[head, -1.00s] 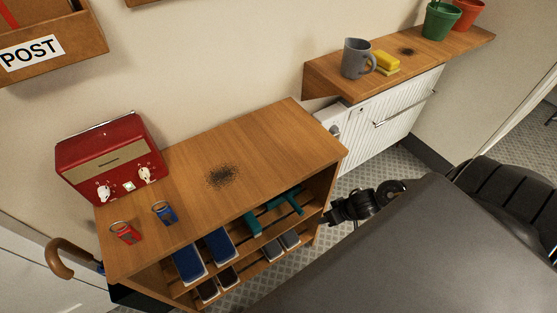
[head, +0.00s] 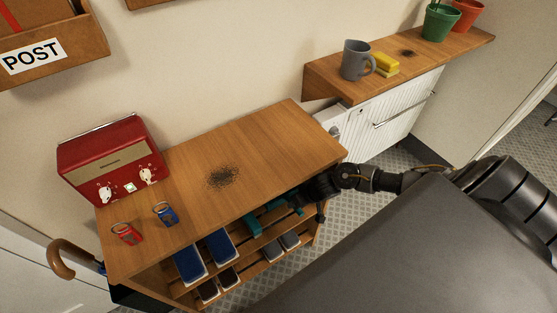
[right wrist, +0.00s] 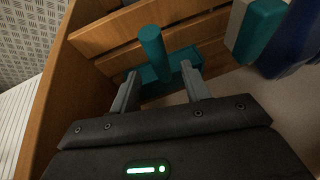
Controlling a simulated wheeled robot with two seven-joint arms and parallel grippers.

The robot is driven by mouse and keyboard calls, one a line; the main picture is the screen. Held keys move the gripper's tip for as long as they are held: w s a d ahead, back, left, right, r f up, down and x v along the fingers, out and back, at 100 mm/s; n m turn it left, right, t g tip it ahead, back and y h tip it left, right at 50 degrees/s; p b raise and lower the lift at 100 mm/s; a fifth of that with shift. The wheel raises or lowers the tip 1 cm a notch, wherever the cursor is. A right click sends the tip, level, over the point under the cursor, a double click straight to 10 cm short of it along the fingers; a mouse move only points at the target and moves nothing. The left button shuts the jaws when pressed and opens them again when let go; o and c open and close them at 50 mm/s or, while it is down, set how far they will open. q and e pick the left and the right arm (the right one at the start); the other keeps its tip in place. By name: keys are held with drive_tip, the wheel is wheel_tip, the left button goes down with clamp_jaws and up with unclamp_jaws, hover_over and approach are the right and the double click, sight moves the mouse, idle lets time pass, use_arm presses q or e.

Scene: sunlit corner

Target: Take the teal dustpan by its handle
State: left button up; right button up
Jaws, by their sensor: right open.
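The teal dustpan (head: 283,203) lies on the upper slatted shelf of the wooden rack, near its right end, partly hidden by my right gripper (head: 308,193). In the right wrist view, its round handle (right wrist: 153,45) points up and away from a flat teal part (right wrist: 168,68). My right gripper (right wrist: 160,88) is open, with its fingers on either side of the teal part below the handle. Nothing is clearly held, and I cannot tell whether the fingers touch it. My left gripper is not in view.
The rack's top board (head: 270,145) overhangs the shelf, and its side panel (right wrist: 52,95) stands left of the gripper. A teal shoe-like item (right wrist: 262,28) and blue shoes (head: 220,246) share the shelf. A red radio (head: 112,165) stands on top.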

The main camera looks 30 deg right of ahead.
drive_tip(key=x, duration=0.3)
drive_tip(key=shift+w+f+b, duration=0.1)
drive_tip(key=shift+f+b, duration=0.2)
drive_tip(key=shift+f, duration=0.05)
clamp_jaws()
